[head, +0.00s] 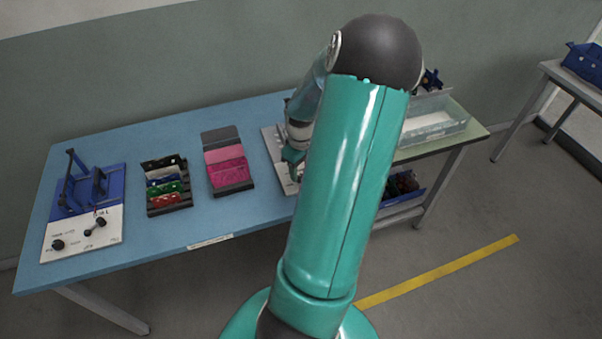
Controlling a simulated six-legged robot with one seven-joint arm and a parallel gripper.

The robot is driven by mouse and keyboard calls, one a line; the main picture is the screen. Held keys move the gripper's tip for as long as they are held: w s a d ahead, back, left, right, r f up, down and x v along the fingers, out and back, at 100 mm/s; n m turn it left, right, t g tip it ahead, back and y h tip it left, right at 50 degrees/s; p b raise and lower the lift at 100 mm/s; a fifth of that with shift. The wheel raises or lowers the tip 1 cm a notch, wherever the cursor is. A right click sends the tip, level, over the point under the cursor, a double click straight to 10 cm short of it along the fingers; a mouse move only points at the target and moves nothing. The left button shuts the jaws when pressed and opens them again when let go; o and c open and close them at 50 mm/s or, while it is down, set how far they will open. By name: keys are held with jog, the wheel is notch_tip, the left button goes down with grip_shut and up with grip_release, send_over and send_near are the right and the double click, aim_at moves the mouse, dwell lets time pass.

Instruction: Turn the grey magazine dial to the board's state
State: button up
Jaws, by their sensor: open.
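My gripper (295,172) is at the far middle of the blue table, low over a light grey panel (271,142). My own arm covers much of the panel, and I cannot make out a grey magazine dial on it. The gripper is small and partly behind the arm; its jaws are open, and I cannot tell whether they touch anything.
A blue fixture (115,180) with upright arms stands behind the white panel. A dark rack (160,203) holds several coloured cards. A pink board (228,172) in a dark holder stands right of it. A clear bin (455,127) is at the right.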

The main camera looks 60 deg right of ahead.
jog(key=shift+f, duration=1.45)
jog(key=c, duration=1)
